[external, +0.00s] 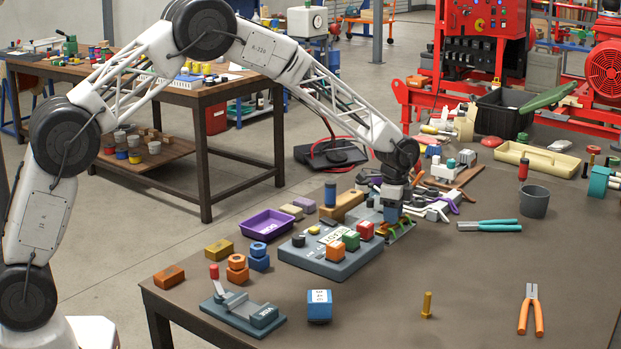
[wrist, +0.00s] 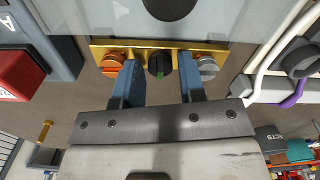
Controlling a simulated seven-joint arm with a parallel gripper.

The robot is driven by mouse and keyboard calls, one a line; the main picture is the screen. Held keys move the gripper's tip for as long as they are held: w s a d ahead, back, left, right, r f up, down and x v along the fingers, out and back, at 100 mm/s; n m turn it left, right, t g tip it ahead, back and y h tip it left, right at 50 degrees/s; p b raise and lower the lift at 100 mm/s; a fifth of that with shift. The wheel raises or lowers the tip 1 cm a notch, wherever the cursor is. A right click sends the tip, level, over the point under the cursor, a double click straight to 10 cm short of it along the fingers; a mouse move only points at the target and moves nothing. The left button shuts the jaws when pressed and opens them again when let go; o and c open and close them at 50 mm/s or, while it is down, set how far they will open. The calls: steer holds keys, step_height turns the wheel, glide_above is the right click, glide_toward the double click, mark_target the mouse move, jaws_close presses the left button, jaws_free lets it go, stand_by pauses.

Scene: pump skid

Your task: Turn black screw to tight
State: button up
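The black screw (wrist: 159,64) is a round knob with a green mark, in the middle of a brass strip (wrist: 227,50) in the wrist view. An orange screw (wrist: 112,60) is to its left and a grey screw (wrist: 207,66) to its right. My gripper (wrist: 158,75) is open, its two blue fingers on either side of the black screw, with visible gaps between them and it. In the external view my gripper (external: 393,218) points down at the screw fixture; the black screw cannot be made out there.
A grey block board (external: 335,270) with coloured cubes stands just left of my gripper. A white and purple device (external: 430,208) is close behind. The front right tabletop is mostly clear.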

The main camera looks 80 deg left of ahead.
steer(key=shift+r, duration=3.9)
